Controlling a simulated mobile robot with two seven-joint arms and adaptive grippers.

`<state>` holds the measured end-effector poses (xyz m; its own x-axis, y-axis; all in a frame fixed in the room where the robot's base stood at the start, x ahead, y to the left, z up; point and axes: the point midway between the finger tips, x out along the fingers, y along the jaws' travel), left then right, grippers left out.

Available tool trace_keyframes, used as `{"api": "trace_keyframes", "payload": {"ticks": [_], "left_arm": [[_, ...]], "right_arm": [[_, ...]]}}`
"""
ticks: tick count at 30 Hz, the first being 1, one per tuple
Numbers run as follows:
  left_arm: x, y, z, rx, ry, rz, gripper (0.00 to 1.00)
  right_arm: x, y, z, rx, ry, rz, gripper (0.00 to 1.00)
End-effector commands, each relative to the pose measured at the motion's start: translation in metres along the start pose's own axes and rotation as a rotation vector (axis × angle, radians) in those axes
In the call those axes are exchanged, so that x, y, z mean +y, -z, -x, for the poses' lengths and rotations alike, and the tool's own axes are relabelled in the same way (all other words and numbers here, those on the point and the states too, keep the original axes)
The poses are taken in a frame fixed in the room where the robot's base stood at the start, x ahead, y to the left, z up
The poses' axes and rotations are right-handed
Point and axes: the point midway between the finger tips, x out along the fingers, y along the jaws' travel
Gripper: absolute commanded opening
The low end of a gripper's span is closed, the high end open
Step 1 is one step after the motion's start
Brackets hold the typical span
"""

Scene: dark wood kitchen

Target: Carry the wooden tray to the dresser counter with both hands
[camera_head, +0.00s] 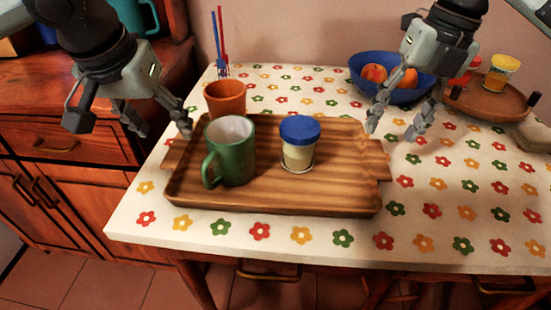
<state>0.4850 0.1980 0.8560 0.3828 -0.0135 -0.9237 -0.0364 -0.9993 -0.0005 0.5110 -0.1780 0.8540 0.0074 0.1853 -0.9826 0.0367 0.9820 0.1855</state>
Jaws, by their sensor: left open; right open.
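The wooden tray (330,195) lies flat on a table with a flowered cloth. A green mug (233,155) and a cream jar with a blue lid (298,145) stand on it. My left gripper (165,130) is open, just above and beside the tray's left end. My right gripper (392,131) is open, above the tray's right end, near its handle. Neither gripper visibly holds the tray. The dresser (75,165) of reddish wood stands at the left; my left arm hides part of its counter.
An orange-brown cup (225,98) stands just behind the tray, with red and blue sticks (221,50) farther back. A blue fruit bowl (400,94) and a round wooden board (487,100) with jars are at the back right. The cloth (420,220) in front of the tray is clear.

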Motion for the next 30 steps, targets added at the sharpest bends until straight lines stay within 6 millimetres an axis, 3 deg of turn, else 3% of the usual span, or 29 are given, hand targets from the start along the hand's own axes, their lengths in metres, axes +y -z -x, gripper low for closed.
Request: {"api": "trace_keyframes", "payload": {"ticks": [13,25,30], "left_arm": [[0.0,0.0,-0.062,-0.001,-0.001,0.0,0.56],[0.0,0.0,-0.07,0.0,-0.001,-0.001,0.56],[0.0,0.0,-0.07,0.0,-0.001,-0.001,0.37]], "right_arm": [[-0.001,0.0,-0.062,0.001,0.001,0.0,0.52],[-0.001,0.0,-0.07,0.0,0.001,0.0,0.52],[-0.001,0.0,-0.07,0.0,0.001,0.0,0.34]]}}
